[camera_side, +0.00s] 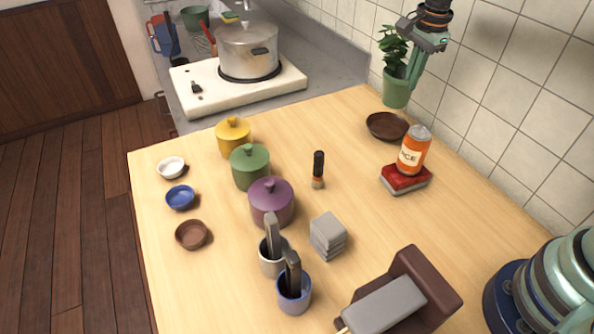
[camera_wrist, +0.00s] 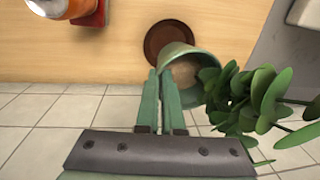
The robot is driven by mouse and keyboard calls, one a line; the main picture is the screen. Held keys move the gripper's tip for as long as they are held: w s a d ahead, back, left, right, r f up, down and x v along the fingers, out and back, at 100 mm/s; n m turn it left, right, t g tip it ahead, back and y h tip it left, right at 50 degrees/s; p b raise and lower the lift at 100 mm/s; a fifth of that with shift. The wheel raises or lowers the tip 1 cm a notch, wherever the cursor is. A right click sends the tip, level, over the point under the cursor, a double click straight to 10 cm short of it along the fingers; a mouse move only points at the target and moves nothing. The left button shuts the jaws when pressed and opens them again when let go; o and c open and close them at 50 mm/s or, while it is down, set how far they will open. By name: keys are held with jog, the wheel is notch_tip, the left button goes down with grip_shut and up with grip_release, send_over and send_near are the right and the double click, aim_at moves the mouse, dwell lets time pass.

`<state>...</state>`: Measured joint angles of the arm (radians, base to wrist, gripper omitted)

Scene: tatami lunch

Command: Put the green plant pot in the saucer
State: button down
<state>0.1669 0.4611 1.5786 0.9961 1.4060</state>
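The green plant pot (camera_side: 397,91) with a leafy plant is at the table's far right corner in the side view. It also shows in the wrist view (camera_wrist: 160,62), tilted in that picture. The brown round saucer (camera_side: 382,126) lies on the table just below and in front of the pot in the side view. In the wrist view the saucer (camera_wrist: 157,36) is partly hidden behind the pot. My gripper (camera_side: 413,76) has its fingers close together at the pot's rim and appears shut on its wall, the pot seeming held above the table. The fingers show in the wrist view (camera_wrist: 166,80).
An orange can (camera_side: 413,152) stands on a red block (camera_side: 405,178) near the saucer. The tiled wall (camera_side: 480,85) is close behind the pot. Lidded pots, a torch-like object (camera_side: 318,170) and grey blocks (camera_side: 328,236) stand farther left. Bare table lies left of the saucer.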

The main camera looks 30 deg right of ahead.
aim_at(404, 107)
notch_tip(404, 107, down, 8)
jog(key=shift+f, duration=0.1)
dwell(0.4)
jog(key=c, duration=1.1)
grip_release()
jog(key=shift+f, duration=0.1)
jog(key=shift+o, duration=0.2)
notch_tip(404, 107, up, 11)
jog(key=s, duration=0.1)
jog(key=s+a+r+n+t, duration=0.2)
jog(key=s+a+r+n, duration=0.1)
jog(key=s+n, duration=0.6)
jog(key=s+a+r+n+t, duration=0.2)
jog(key=s+a+n, duration=0.3)
jog(key=s+n, duration=0.3)
jog(key=shift+s+r+n, duration=0.4)
jog(key=shift+r+n, duration=0.1)
jog(key=shift+r, duration=0.35)
